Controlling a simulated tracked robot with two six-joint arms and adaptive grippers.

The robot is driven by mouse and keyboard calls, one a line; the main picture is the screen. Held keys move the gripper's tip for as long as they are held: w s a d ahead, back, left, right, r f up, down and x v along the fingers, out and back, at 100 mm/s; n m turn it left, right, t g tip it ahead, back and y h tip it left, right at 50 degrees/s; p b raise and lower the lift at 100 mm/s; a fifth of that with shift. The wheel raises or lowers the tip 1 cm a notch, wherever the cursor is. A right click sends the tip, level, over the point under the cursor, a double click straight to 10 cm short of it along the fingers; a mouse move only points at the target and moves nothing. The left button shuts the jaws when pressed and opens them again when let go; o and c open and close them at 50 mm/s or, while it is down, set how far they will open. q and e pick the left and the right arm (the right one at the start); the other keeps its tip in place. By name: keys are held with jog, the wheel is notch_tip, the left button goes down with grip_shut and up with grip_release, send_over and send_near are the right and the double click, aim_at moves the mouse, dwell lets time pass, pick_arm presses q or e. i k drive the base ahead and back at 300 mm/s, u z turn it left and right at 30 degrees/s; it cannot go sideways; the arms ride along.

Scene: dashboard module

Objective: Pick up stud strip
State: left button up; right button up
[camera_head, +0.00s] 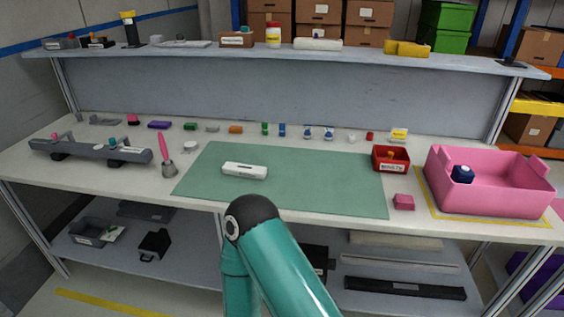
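A white bar with rounded ends and a small dark label (245,171) lies flat on the left half of the green mat (310,185). I cannot read its label, so I cannot tell for sure that it is the stud strip. A long dark grey bar on feet (92,151) stands at the left end of the workbench, with small coloured parts on it. Neither of my grippers shows. A teal link of one of my arms rises from the bottom middle, in front of the bench edge, and nothing is seen touching the bar.
A red labelled bin (391,158) and a small pink block (403,202) are at the mat's right. A large pink crate (488,181) holding a dark blue part stands at the right end. Several small parts line the back. A grey pot (169,172) holds a pink tool.

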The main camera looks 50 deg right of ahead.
aim_at(235, 169)
jog(key=z, duration=0.4)
jog(key=i, duration=0.9)
jog(key=z, duration=0.55)
jog(key=k, duration=0.85)
jog(key=z, duration=0.2)
jog(key=i, duration=0.85)
jog(key=u, duration=0.05)
